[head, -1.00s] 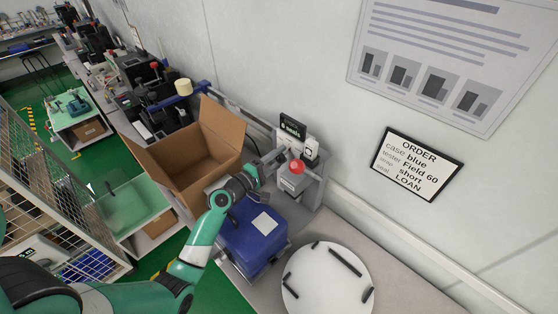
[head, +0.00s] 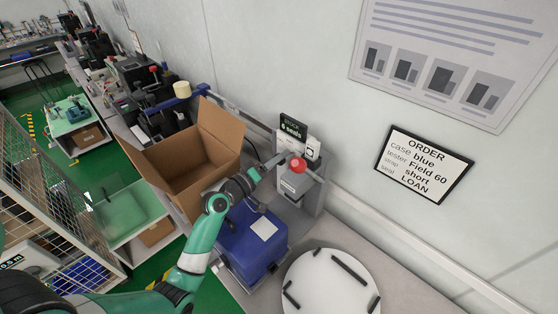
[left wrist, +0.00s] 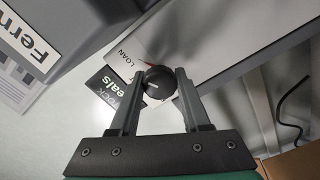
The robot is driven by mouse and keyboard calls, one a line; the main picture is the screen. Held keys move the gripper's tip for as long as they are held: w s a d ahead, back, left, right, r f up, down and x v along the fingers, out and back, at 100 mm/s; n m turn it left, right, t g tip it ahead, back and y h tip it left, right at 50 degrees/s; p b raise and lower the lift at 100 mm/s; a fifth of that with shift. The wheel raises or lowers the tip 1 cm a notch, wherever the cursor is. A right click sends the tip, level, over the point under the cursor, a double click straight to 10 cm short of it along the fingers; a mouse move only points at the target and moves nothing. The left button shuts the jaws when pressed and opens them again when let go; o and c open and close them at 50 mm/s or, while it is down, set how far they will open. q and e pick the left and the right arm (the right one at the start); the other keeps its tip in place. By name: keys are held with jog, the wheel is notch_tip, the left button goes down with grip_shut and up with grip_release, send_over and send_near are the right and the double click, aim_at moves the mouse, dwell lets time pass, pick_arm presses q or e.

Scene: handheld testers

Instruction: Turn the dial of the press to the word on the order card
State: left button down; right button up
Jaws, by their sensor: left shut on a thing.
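The grey press (head: 292,184) with a red ball knob (head: 298,165) stands on the bench against the wall. The order card (head: 425,165) on the wall reads case blue, tester Field 60, strap short, seal LOAN. My left gripper (head: 278,160) reaches the press's left side. In the left wrist view its fingers are shut around the black dial (left wrist: 160,83), which has a small white mark on its face. The word LOAN (left wrist: 127,58) is printed up and left of the dial. Other words around the dial are hidden or cannot be read. My right gripper is out of view.
An open cardboard box (head: 195,160) stands left of the press. A blue case (head: 250,240) with a white label lies in front of the press. A round white turntable (head: 325,285) with black bars is at the front right. A dark seals sign (head: 292,127) stands behind the press.

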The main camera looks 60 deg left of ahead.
pick_arm(q)
jog(key=shift+r, duration=0.1)
dwell(0.3)
jog(key=shift+c, duration=2)
grip_release()
jog(key=r+p, duration=0.1)
jog(key=r, duration=0.1)
jog(key=r+p, duration=0.2)
jog(key=shift+s+d+r, duration=0.15)
jog(key=shift+d+r, duration=0.05)
jog(key=s+d+r+p, duration=0.6)
jog(key=s+d+r, duration=0.2)
jog(key=s+d, duration=0.1)
jog(key=shift+d+r, duration=0.25)
jog(key=shift+d, duration=0.3)
